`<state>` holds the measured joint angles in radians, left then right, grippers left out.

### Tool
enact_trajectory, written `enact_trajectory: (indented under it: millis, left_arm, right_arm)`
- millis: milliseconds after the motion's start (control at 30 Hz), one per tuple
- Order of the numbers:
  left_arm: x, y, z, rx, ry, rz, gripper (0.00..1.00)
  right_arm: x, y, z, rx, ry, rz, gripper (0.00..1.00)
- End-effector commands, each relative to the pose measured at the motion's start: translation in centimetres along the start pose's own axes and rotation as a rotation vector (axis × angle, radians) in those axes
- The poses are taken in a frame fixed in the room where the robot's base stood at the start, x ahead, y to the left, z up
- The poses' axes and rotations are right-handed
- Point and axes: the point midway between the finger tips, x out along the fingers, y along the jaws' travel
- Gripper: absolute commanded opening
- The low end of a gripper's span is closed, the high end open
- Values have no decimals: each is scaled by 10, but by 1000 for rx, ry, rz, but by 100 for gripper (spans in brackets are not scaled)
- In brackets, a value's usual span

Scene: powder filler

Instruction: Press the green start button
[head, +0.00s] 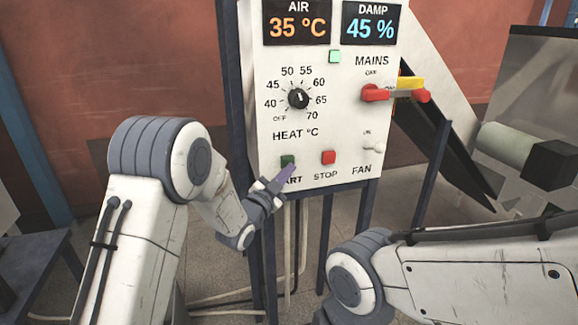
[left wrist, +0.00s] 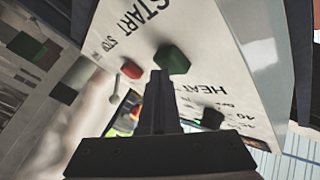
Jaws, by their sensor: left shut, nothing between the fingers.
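The green start button (head: 287,161) is at the lower left of the white control panel (head: 325,110), above the partly covered START label. My left gripper (head: 289,170) is shut and empty, its fingertips at the lower edge of the button in the head view. In the left wrist view the green button (left wrist: 172,59) stands just beyond the shut fingertips (left wrist: 160,75). I cannot tell whether they touch it. The button looks dark green. My right arm shows at the lower right of the head view, but its gripper is not visible.
The red stop button (head: 328,157) is just right of the green one. The heat knob (head: 298,98) is above, the fan switch (head: 373,147) further right. The red mains handle (head: 395,94) sticks out at the panel's right. Displays read 35 °C and 45 %.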

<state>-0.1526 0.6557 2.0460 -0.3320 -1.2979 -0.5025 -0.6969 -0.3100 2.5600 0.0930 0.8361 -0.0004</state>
Motion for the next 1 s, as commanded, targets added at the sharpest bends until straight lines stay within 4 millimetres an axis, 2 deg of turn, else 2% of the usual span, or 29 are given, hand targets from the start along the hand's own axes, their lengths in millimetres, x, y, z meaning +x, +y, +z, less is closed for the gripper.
enact_trajectory:
  millis: [300, 667, 1000]
  left_arm:
    - [-11, 8, -8, 0, 1, 0, 0]
    - [-14, 10, -9, 0, 1, 0, 0]
    - [-37, 28, -26, 0, 2, 0, 0]
  right_arm:
    - [9, 1, 0, 0, 0, 0, 74]
    - [10, 1, 0, 0, 0, 0, 74]
    - [25, 2, 1, 0, 0, 0, 74]
